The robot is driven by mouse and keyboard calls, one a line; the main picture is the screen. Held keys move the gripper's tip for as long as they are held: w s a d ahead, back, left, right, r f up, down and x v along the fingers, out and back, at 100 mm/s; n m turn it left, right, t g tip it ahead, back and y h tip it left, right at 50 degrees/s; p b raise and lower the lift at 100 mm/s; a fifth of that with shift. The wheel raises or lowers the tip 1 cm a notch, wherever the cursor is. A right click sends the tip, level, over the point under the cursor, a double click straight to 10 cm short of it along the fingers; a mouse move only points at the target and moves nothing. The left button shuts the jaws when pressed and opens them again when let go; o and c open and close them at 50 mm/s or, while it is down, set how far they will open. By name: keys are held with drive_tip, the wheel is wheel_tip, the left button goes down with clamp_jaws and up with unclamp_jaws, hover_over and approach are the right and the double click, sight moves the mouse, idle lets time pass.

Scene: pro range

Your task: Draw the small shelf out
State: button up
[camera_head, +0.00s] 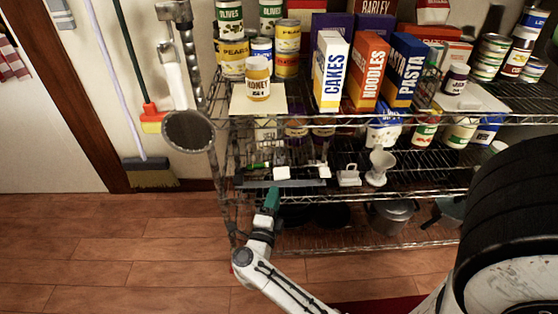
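A wire rack (345,116) holds several levels of goods. What looks like the small shelf is a flat dark panel (305,183) at the front left of the middle level, under some small white items. My gripper (272,196), with green fingers, points up at the front edge of this panel, left of its middle. The fingers overlap the edge in the picture; I cannot tell whether they touch it or have closed on it. The gap between the fingers does not show.
Boxes and cans crowd the top level, with a honey jar (257,78) at its left front. A white goblet-like cup (379,167) stands right of the panel. Pots (391,215) sit below. The wooden floor (130,235) at left is clear.

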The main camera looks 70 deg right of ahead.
sight(279, 179)
drive_tip(key=shift+w+d+r+b, duration=0.2)
drive_tip(key=shift+d+b, duration=0.1)
drive_tip(key=shift+d, duration=1)
drive_tip(key=shift+w+d+r+b, duration=0.1)
drive_tip(key=shift+d+r+b, duration=0.15)
drive_tip(key=shift+d, duration=1)
drive_tip(key=shift+w+d+r+b, duration=0.1)
drive_tip(key=shift+d+r+b, duration=0.15)
drive_tip(key=shift+d, duration=1.05)
drive_tip(key=shift+c, duration=0.5)
clamp_jaws()
drive_tip(key=shift+r+p, duration=0.8)
drive_tip(key=shift+p, duration=0.15)
drive_tip(key=s+a+p, duration=0.3)
drive_tip(key=s+a, duration=0.1)
drive_tip(key=a, duration=0.5)
drive_tip(key=s+a+p, duration=0.3)
drive_tip(key=a, duration=0.6)
drive_tip(key=shift+s, duration=0.4)
